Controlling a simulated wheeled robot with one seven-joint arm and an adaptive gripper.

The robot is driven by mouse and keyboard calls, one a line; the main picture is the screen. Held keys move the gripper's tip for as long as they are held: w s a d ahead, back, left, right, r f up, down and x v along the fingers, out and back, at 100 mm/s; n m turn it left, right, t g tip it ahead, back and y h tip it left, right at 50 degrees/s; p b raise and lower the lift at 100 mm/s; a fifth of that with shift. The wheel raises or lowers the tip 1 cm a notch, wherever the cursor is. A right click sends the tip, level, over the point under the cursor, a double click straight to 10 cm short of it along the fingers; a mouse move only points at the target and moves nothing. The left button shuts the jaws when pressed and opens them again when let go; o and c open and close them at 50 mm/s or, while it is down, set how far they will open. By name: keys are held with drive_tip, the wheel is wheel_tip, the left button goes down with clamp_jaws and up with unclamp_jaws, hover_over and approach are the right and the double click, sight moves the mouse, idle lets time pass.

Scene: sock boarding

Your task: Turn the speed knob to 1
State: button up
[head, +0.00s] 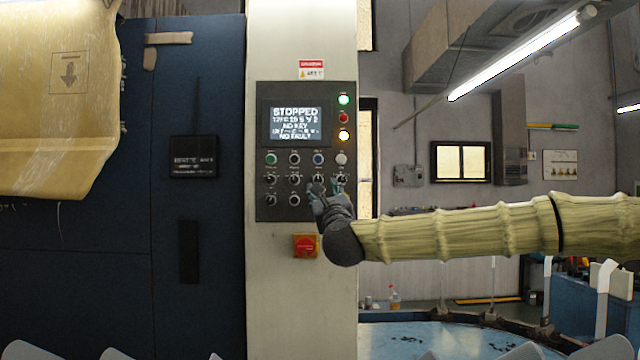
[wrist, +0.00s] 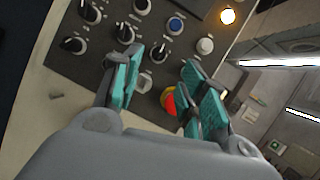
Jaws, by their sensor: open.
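The control panel (head: 261,215) on the pale column carries rows of buttons and black knobs; its labels are too small to read, so I cannot tell which knob is the speed knob. My gripper (head: 317,188) is at the panel's lower right and hides part of the lower row. In the wrist view my gripper (wrist: 162,62) is open, with teal pads. One black knob (wrist: 159,53) shows between the fingertips; I cannot tell whether they touch it. Other black knobs (wrist: 125,33) lie to the left. The knob's exact setting is unreadable.
The screen (head: 296,122) reads STOPPED. A yellow-and-red button (wrist: 169,101) lies below the fingers, close to the right one. A blue button (wrist: 176,25) and a white button (wrist: 205,46) sit above. A red switch (head: 305,246) is below the panel.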

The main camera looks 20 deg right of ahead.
sight(318, 180)
drive_tip(key=p+x, duration=0.1)
drive_tip(key=x, duration=0.6)
drive_tip(key=shift+w, duration=0.2)
drive_tip(key=shift+c, duration=0.2)
clamp_jaws()
